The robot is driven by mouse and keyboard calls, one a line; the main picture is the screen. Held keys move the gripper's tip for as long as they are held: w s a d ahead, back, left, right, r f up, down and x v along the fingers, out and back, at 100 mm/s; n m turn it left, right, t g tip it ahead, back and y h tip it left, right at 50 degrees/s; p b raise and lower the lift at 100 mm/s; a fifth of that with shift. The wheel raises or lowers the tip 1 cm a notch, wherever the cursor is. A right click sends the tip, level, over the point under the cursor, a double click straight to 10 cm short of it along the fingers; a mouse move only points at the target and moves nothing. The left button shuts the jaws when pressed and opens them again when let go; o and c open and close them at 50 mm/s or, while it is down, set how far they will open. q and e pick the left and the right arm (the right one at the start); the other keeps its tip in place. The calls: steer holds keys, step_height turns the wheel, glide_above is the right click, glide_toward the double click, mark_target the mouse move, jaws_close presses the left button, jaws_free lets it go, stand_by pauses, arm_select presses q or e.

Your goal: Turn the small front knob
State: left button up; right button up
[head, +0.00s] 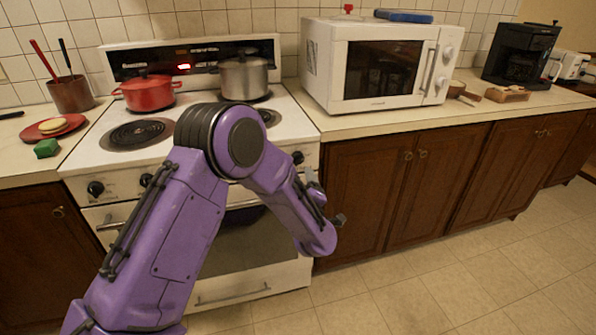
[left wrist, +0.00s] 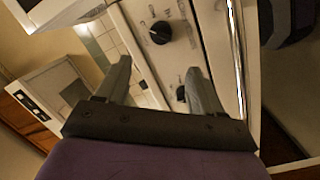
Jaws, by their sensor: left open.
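The white stove (head: 75,172) has black knobs on its front panel. Two knobs, the outer one (head: 95,188) and its neighbour (head: 146,180), show at the left, and another knob (head: 297,157) shows at the right, beside my arm. I cannot tell which one is the small front knob. My left gripper (head: 326,198) is in front of the stove's right side, partly hidden by my wrist. In the left wrist view its fingers (left wrist: 158,67) are apart with nothing held. One black knob (left wrist: 159,32) lies beyond the fingertips, and another (left wrist: 181,93) is partly hidden beside the right finger.
A red pot (head: 148,94) and a steel pot (head: 243,78) stand on the stove. The oven handle (left wrist: 238,45) runs near the gripper. A white microwave (head: 325,75) stands on the right counter. The floor (head: 440,270) in front of the cabinets is clear.

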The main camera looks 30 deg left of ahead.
mark_target(298, 162)
arm_select(q)
steer(key=p+x, duration=0.1)
steer(key=x, duration=1)
steer(key=shift+w+d+f, duration=0.1)
steer(key=shift+w+f, duration=0.1)
steer(key=c, duration=1)
